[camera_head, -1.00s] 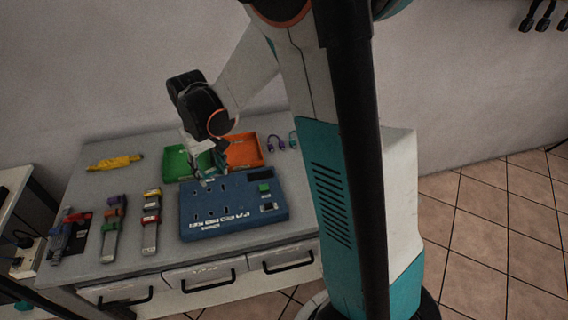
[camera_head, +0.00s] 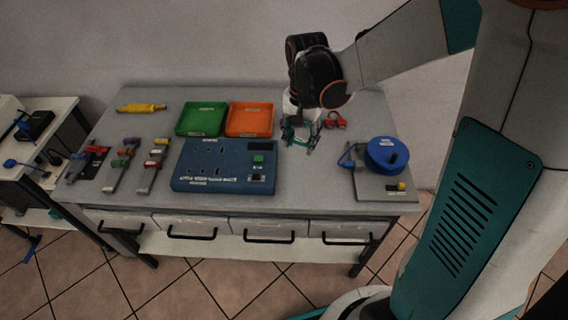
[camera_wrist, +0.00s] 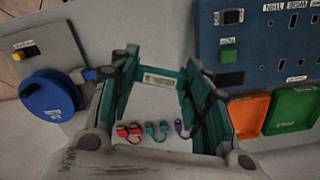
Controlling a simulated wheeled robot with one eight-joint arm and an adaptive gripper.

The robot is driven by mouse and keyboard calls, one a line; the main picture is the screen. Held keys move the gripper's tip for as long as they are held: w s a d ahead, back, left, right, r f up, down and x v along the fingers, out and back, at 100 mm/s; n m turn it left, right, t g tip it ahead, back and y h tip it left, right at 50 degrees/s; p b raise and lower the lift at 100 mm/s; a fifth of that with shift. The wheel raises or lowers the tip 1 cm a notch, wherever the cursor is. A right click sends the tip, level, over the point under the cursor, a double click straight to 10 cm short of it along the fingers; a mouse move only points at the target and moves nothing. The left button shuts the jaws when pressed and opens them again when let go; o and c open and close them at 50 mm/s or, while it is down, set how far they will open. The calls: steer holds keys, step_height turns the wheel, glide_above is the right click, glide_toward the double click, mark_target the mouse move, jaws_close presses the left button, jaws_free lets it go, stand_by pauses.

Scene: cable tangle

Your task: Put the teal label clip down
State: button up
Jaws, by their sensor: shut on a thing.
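My gripper (camera_wrist: 166,90) is shut on the teal label clip (camera_wrist: 160,79), which lies across between the two fingers with its white label facing the wrist camera. In the head view my gripper (camera_head: 301,138) is over the rear right part of the worktable, right of the orange tray. The clip is hard to tell apart from the fingers there. I cannot tell whether the clip touches the table (camera_head: 310,185).
Red (camera_wrist: 129,132), teal (camera_wrist: 156,130) and purple (camera_wrist: 183,129) looped pieces lie behind the gripper. Orange (camera_head: 250,120) and green (camera_head: 202,119) trays and a blue socket panel (camera_head: 225,165) lie to the left. A blue reel (camera_head: 386,155) stands right. Bare tabletop lies between panel and reel.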

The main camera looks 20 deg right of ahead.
mark_target(298, 181)
step_height(298, 181, down, 16)
steer(key=b, duration=0.5)
steer(key=shift+r, duration=0.2)
steer(key=shift+f, duration=0.15)
steer(key=o, duration=1.1)
